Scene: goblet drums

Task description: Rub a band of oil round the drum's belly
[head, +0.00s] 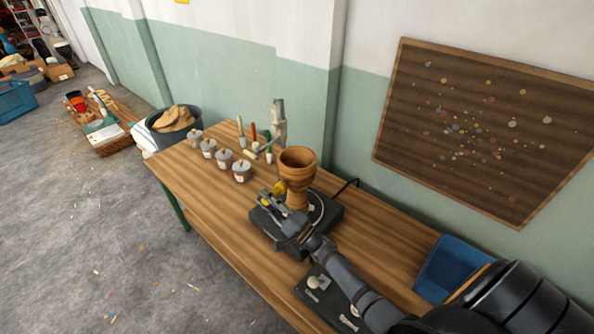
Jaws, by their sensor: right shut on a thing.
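The goblet drum (298,163) is brown, with a wide open bowl on top and a narrower stem. It stands upright on a black turntable unit (322,225) on the wooden table. My right gripper (273,196) is at the left side of the drum, at about the height of its lower part. It is shut on a small yellow thing (280,187), perhaps a cloth or pad, mostly hidden by the fingers. The yellow thing is close to the drum; I cannot tell whether it touches. My left gripper is not in view.
Several lidded grey pots (224,158) and upright tools stand at the table's far left end. A black panel (328,297) with knobs lies at the front. A blue bin (451,266) is at the right. The table (205,188) has bare wood left of the turntable.

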